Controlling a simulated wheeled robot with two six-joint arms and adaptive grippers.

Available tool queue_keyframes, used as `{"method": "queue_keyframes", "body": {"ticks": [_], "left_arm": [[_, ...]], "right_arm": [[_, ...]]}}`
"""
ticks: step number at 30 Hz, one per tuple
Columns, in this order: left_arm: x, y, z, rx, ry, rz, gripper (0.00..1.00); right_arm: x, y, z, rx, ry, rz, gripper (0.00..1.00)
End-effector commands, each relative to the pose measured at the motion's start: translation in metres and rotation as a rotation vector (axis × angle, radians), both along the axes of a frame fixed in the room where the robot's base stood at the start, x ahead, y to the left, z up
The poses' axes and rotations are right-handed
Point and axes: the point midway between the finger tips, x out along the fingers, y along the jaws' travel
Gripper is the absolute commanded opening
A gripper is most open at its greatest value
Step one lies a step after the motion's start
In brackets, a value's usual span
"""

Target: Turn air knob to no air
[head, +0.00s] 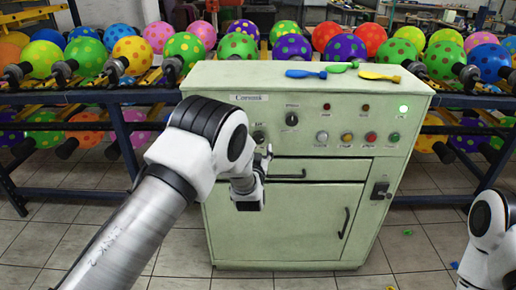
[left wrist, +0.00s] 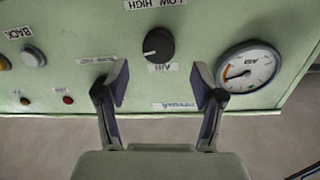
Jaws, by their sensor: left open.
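The air knob (left wrist: 158,45) is round and dark, on the pale green panel in the left wrist view. Its light pointer mark slants toward the lower left in that view, and "LOW HIGH" lettering sits above it. In the head view the knob (head: 258,137) shows beside my left wrist. My left gripper (left wrist: 160,85) is open and empty, in front of the panel. Its fingertips lie apart, to either side of the knob's column and below it in the wrist view. I cannot tell the exact gap to the panel. My right gripper is not in view.
A round gauge (left wrist: 248,67) sits right of the knob in the wrist view. Another black knob (head: 292,118), lights and buttons share the panel of the green machine (head: 270,235). Flat balloons (head: 380,76) lie on top. Racks of dotted balloons (head: 290,47) stand behind.

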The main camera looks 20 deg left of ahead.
Motion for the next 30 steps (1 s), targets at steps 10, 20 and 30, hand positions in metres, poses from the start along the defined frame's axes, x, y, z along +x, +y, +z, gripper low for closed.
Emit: {"method": "queue_keyframes", "body": {"ticks": [10,20,30], "left_arm": [[0.049,0.011,-0.001,0.000,0.003,-0.002,0.68],[0.049,0.011,-0.001,0.000,0.005,-0.002,0.25],[0.049,0.011,-0.002,-0.010,0.003,-0.002,0.07]], "right_arm": [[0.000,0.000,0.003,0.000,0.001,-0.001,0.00],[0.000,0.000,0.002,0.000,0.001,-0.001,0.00],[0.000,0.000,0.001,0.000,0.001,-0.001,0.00]]}}
